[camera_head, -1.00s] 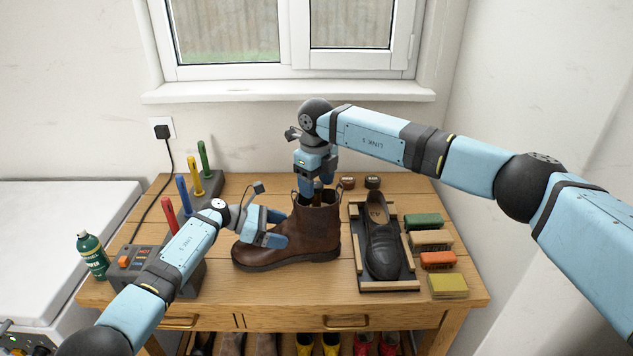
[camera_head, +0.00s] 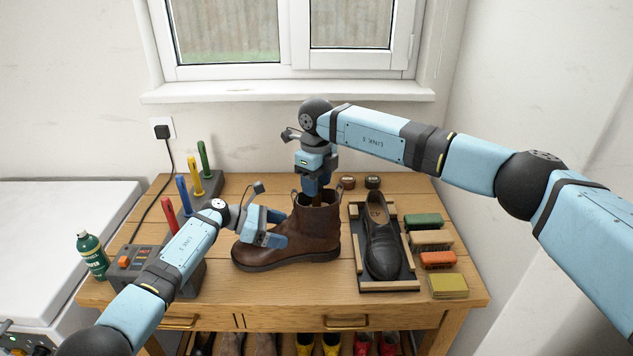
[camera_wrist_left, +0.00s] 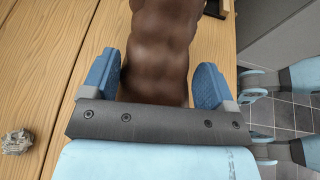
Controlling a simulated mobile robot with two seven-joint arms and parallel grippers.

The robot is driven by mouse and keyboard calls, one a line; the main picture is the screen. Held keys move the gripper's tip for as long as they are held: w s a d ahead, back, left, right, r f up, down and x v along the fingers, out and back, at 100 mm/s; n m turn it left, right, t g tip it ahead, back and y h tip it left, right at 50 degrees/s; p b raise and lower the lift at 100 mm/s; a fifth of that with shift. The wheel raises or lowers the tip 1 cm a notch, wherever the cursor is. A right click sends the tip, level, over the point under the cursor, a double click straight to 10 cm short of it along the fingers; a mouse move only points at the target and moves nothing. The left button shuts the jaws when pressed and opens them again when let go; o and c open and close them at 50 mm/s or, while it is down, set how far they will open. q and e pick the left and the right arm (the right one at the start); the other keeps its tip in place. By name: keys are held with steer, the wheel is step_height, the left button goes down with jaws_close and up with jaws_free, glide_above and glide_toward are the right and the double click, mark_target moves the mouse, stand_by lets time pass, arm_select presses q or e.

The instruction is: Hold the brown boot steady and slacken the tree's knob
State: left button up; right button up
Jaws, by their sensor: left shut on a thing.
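The brown boot (camera_head: 305,230) stands upright on the wooden bench, toe to the left. My left gripper (camera_head: 277,229) is shut on its front part; in the left wrist view the blue fingers (camera_wrist_left: 157,80) lie either side of the brown leather (camera_wrist_left: 165,35). My right gripper (camera_head: 317,187) points straight down at the boot's open top. A small part of the tree (camera_head: 317,200) shows in the opening below its fingers. The knob is hidden by the fingers, so I cannot tell whether they grip it.
A black shoe (camera_head: 381,247) lies in a wood-edged tray (camera_head: 390,286) right of the boot. Several brushes or blocks (camera_head: 431,238) line the right side. Coloured-handled tools (camera_head: 183,195), a control box (camera_head: 130,258) and a green bottle (camera_head: 92,256) are on the left.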

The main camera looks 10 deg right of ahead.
arm_select(q)
steer(key=shift+f, duration=0.1)
arm_select(e)
steer(key=shift+o, duration=1)
step_height(320, 180, up, 12)
